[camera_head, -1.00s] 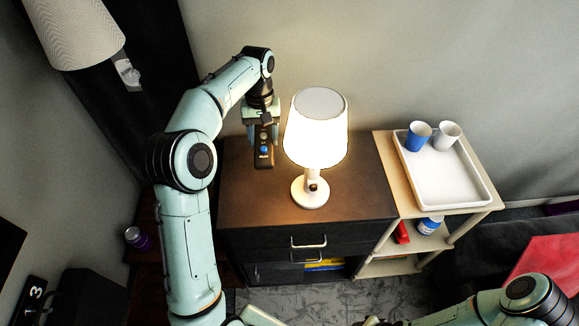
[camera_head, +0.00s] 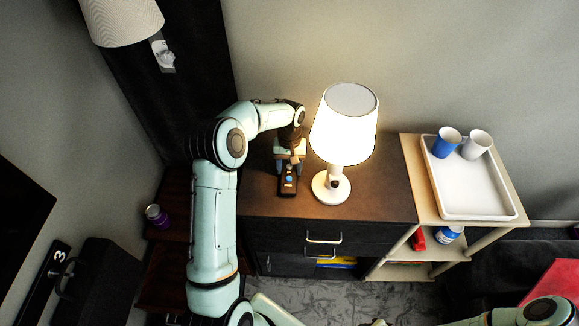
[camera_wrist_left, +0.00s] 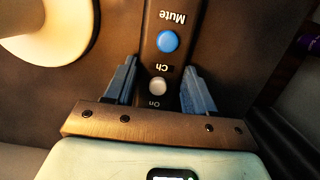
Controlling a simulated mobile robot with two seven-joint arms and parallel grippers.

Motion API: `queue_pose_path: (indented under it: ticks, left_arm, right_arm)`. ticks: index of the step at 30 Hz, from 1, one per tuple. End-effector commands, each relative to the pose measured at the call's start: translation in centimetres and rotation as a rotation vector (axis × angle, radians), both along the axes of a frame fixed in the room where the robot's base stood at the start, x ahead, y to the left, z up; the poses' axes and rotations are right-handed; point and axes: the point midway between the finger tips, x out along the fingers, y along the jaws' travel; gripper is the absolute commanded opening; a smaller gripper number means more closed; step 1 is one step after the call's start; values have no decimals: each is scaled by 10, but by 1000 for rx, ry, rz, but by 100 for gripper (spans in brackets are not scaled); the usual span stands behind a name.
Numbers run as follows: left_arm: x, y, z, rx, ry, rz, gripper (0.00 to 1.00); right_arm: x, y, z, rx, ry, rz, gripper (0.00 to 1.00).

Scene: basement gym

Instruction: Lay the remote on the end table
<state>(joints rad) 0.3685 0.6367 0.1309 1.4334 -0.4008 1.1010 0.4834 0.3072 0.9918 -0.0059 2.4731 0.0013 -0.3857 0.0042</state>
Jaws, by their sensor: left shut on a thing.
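The remote (camera_head: 288,186) is a dark slim bar with a blue button, a grey button and the words Mute, Ch and On. My left gripper (camera_head: 289,167) is shut on it, one blue-grey finger along each side. In the left wrist view the remote (camera_wrist_left: 166,62) points away between the fingers (camera_wrist_left: 159,68). It is over the brown top of the end table (camera_head: 372,198), left of the lamp; I cannot tell whether it touches the top. My right arm shows only at the bottom right, its gripper out of view.
A lit white lamp (camera_head: 345,125) stands on the end table, close right of the remote. A light wooden rack (camera_head: 410,155) at the right holds a white tray (camera_head: 458,214) with a blue cup (camera_head: 446,142) and a white cup (camera_head: 477,145). The table's front right is clear.

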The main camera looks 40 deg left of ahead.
Motion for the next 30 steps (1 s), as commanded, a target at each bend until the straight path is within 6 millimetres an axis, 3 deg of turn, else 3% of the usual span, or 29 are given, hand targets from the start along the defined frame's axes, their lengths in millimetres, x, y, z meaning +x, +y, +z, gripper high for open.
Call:
queue_pose_path:
  ticks: [12, 13, 15, 24, 30]
  left_arm:
    - [0, 0, -6, 0, -2, -1, 18]
    - [1, 0, -6, 0, -2, 0, 64]
    - [1, 0, -6, 0, -2, 0, 80]
    - [1, 0, -4, 0, -2, 0, 80]
    - [4, 2, 19, 1, -6, 0, 80]
  right_arm:
    - [-1, 0, -1, 0, 1, 0, 38]
    - [-1, 0, 0, 0, 1, 0, 38]
    - [0, 0, 0, 0, 1, 0, 38]
    - [0, 0, 0, 0, 0, 0, 38]
    - [-1, 0, -1, 0, 1, 0, 38]
